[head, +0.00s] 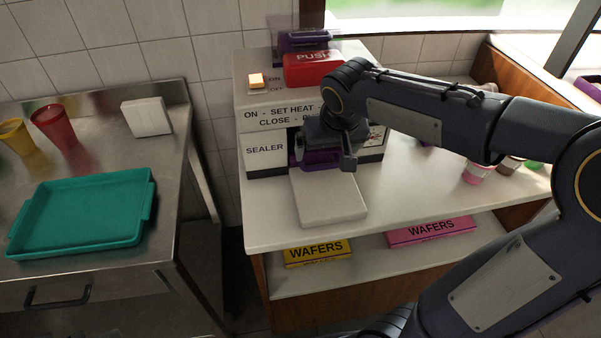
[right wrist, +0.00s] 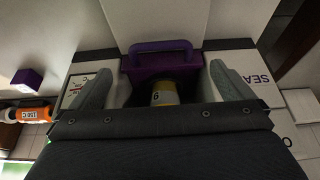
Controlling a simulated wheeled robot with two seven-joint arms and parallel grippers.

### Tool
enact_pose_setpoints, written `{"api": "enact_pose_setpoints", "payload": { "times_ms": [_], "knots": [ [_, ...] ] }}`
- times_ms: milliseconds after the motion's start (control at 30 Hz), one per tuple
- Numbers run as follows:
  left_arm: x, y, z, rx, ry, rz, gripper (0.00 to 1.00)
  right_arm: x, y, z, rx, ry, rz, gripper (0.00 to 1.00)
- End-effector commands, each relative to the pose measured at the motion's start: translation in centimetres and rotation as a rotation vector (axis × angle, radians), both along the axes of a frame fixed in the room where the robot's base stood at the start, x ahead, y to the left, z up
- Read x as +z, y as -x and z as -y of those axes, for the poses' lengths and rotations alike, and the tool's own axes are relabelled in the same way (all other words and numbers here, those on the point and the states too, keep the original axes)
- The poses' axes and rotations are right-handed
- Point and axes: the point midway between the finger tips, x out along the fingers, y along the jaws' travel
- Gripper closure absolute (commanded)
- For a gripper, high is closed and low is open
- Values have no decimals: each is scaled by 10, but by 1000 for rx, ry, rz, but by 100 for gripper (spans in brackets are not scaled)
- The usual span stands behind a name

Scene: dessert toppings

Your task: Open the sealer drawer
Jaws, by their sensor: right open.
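The sealer (head: 265,150) is a white and black machine on the counter, with "SEALER" on its front; the lettering also shows in the right wrist view (right wrist: 262,79). A purple drawer part (head: 318,161) shows low in its front, partly hidden by my right gripper (head: 323,152). In the right wrist view its purple handle (right wrist: 160,47) lies between and just beyond the fingers of my right gripper (right wrist: 162,75), which is open. Contact is not clear. I cannot tell how far out the drawer is. My left gripper is not in view.
A white slab (head: 328,200) lies in front of the sealer. A red PUSH part (head: 310,72) and a lit switch (head: 256,80) sit above. A teal tray (head: 85,212) and red cup (head: 58,127) stand on the left table. Pink cups (head: 475,173) stand at right.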

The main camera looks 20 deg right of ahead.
Motion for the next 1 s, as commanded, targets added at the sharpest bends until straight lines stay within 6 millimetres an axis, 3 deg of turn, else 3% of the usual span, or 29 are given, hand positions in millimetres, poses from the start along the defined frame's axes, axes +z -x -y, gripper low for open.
{"api": "enact_pose_setpoints", "payload": {
  "times_ms": [400, 800, 1000],
  "knots": [
    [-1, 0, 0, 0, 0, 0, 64, -57, -21, 6, 1, -1, -5, 0],
    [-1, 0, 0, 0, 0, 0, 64, -67, -26, 6, 1, -2, -2, 0],
    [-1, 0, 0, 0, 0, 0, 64, -67, -26, 7, 1, -2, -2, 24]
  ]
}}
